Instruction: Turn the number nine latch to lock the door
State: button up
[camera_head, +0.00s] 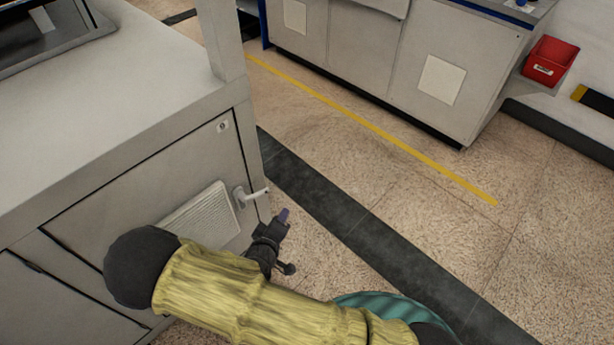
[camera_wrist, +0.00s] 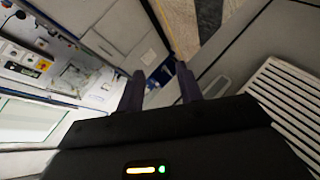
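The latch (camera_head: 250,195) is a small pale lever handle near the right edge of a grey cabinet door (camera_head: 192,165). Its lever points right, roughly level, past the door's edge. A small round label (camera_head: 222,126) is above it, with a mark too small to read surely. My gripper (camera_head: 284,214) is below and right of the latch, apart from it. In the wrist view my gripper's two dark fingers (camera_wrist: 159,82) are spread with nothing between them.
A louvred vent (camera_head: 200,213) is on the door, partly behind my arm; its slats show in the wrist view (camera_wrist: 285,100). A grey cabinet row (camera_head: 395,60) with a red bin (camera_head: 550,60) stands across the aisle. The floor (camera_head: 400,190) between is clear.

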jog(key=d+r+m+g+p, duration=0.3)
jog(key=r+p, duration=0.1)
jog(key=r, duration=0.3)
jog(key=w+d+r+m+g+y+p, duration=0.1)
jog(key=d+r+m+g+p, duration=0.2)
jog(key=r, duration=0.5)
jog(key=d+p, duration=0.1)
jog(key=p, duration=0.1)
jog(key=shift+w+d+g+p, duration=0.15)
jog(key=shift+w+g+p, duration=0.05)
jog(key=shift+g+p, duration=0.1)
